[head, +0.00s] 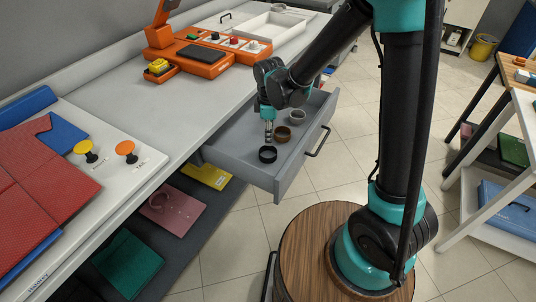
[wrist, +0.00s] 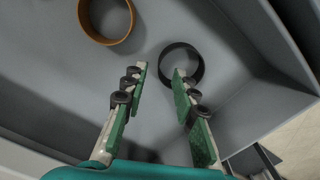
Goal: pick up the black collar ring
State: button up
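The black collar ring (head: 267,154) lies in the open grey drawer, near its front end. In the wrist view the black collar ring (wrist: 200,62) is just beyond my right fingertip, near the drawer's corner. My gripper (head: 269,136) points down over the drawer, just above and behind the ring. In the wrist view my gripper (wrist: 159,72) is open, with nothing between its green-padded fingers. The right fingertip overlaps the ring's near left side in the picture; I cannot tell whether they touch.
The brown ring also shows in the wrist view (wrist: 107,41). The drawer walls stand close to the black ring. The worktop (head: 110,93) is above the drawer.

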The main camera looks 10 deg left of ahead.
aim_at(265, 160)
jog(key=shift+a+f, duration=0.2)
jog(key=shift+f, duration=2.1)
grip_shut()
